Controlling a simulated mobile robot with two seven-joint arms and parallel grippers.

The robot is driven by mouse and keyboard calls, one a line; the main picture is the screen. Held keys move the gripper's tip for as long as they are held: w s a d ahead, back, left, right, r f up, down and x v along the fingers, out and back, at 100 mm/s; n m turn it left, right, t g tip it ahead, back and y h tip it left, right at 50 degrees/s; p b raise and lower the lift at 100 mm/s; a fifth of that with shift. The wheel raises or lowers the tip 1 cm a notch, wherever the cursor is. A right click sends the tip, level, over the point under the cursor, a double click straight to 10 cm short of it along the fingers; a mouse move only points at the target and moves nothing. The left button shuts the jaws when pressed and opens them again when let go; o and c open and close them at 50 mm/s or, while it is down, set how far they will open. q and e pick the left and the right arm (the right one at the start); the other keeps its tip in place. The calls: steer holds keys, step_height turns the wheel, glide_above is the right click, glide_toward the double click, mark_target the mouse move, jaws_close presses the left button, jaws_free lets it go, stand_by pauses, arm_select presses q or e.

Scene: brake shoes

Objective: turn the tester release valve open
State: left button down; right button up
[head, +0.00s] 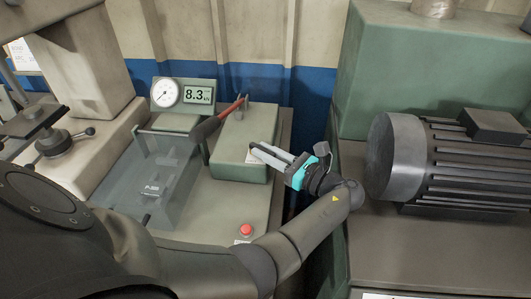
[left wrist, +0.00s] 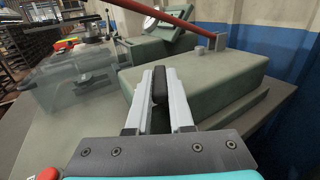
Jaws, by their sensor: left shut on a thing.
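The tester has a green block (head: 243,143) with a red lever (head: 230,109) above it. My left gripper (head: 256,149), teal with pale fingers, reaches the block's right side in the head view. In the left wrist view the left gripper (left wrist: 160,72) is shut on a dark, narrow piece, the release valve handle (left wrist: 159,88), beside the green block (left wrist: 205,85). The handle lies lengthwise between the fingers. Its base is hidden, and in the head view the fingers hide it. The display (head: 199,94) reads 8.3 kN beside a round dial gauge (head: 165,93). My right gripper is not in view.
A clear guard box (head: 140,190) stands left of the block. A red button (head: 246,229) is at the bench front. A large grey motor (head: 440,160) sits on the bench at right. A blue-banded wall is behind.

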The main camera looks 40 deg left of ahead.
arm_select(q)
steer(key=c, duration=0.8)
jaws_free()
steer(key=shift+d, duration=0.1)
steer(key=d, duration=0.7)
steer(key=shift+d, duration=0.15)
